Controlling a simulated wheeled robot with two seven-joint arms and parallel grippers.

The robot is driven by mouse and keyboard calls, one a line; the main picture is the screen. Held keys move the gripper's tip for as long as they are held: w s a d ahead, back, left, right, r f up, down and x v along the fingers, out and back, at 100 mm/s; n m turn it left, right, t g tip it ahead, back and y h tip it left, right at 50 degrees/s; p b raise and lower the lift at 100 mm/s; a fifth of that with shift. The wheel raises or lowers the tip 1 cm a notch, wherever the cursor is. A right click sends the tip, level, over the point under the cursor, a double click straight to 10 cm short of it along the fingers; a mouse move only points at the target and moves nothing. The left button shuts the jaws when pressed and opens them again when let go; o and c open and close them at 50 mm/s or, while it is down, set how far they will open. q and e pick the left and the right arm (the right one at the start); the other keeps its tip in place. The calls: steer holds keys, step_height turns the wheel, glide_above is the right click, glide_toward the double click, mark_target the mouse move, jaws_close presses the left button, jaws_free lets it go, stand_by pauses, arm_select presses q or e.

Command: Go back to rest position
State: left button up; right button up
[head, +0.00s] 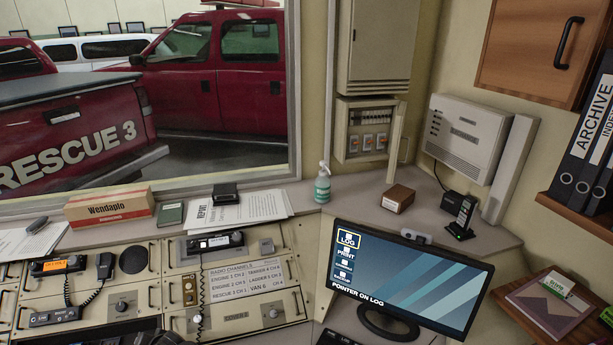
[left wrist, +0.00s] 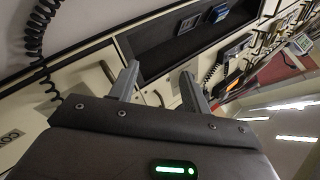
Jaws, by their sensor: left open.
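My left gripper (left wrist: 160,88) shows in the left wrist view with its two grey fingers apart and nothing between them. It is in front of the console's cream panels (left wrist: 82,72), which appear tilted in that view. Neither gripper is in the head view. My right gripper is not in view anywhere.
In the head view, a monitor (head: 407,278) stands at the lower right. The console (head: 235,290) carries radios and a coiled-cord handset (head: 104,266). The ledge behind holds a Wendapto box (head: 109,206), a green bottle (head: 322,184) and a brown box (head: 398,198). Binders (head: 583,138) stand on a right-hand shelf.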

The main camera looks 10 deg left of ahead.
arm_select(q)
steer(key=s+d+r+m+h, duration=0.1)
steer(key=s+d+r+h, duration=0.2)
steer(key=s+d, duration=0.55)
steer(key=s+d+r+m+h, duration=0.2)
steer(key=s+d+r+h, duration=0.3)
steer(key=d, duration=0.6)
steer(key=s+d+r+m+h, duration=0.1)
steer(key=s+d+h, duration=0.1)
steer(key=s+d, duration=0.7)
step_height(320, 180, down, 34)
steer(key=s+d+g+b, duration=0.1)
steer(key=b, duration=0.6)
steer(key=s+a+f+g+b, duration=0.1)
steer(key=s+f+b, duration=0.4)
steer(key=s+f, duration=1.1)
step_height(320, 180, down, 4)
steer(key=shift+a+r+g, duration=0.1)
steer(key=shift+a+g, duration=0.2)
steer(key=shift+a, duration=0.5)
